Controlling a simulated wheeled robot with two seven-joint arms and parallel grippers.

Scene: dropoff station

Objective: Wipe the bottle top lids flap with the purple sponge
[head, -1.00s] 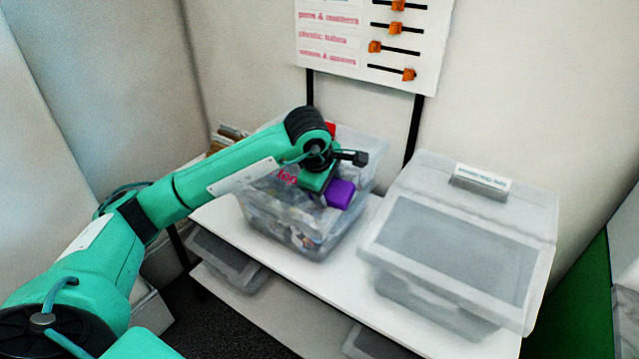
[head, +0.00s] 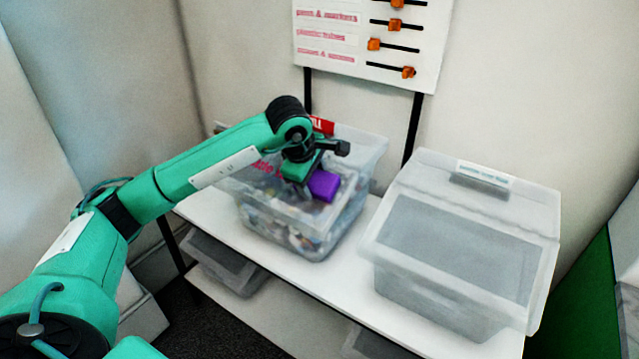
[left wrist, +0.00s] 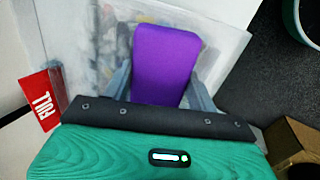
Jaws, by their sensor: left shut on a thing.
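The purple sponge (head: 324,186) is held in my left gripper (head: 312,177) over the clear bin (head: 345,219) on the left of the shelf. In the left wrist view the sponge (left wrist: 165,60) sits between the two grey fingers of the left gripper (left wrist: 162,90). The bin's translucent lid flap (left wrist: 222,48) shows beneath and beside the sponge. Whether the sponge touches the flap, I cannot tell. Small mixed pieces show through the bin's walls. The arm covers part of the bin's lettering. My right gripper is out of view.
A second lidded clear bin (head: 463,257) stands to the right on the white shelf (head: 358,285). A red "FULL" tag (left wrist: 41,98) is beside the left bin's lid. A sign board with orange sliders (head: 370,40) stands behind. Another bin (head: 225,262) is on the lower shelf.

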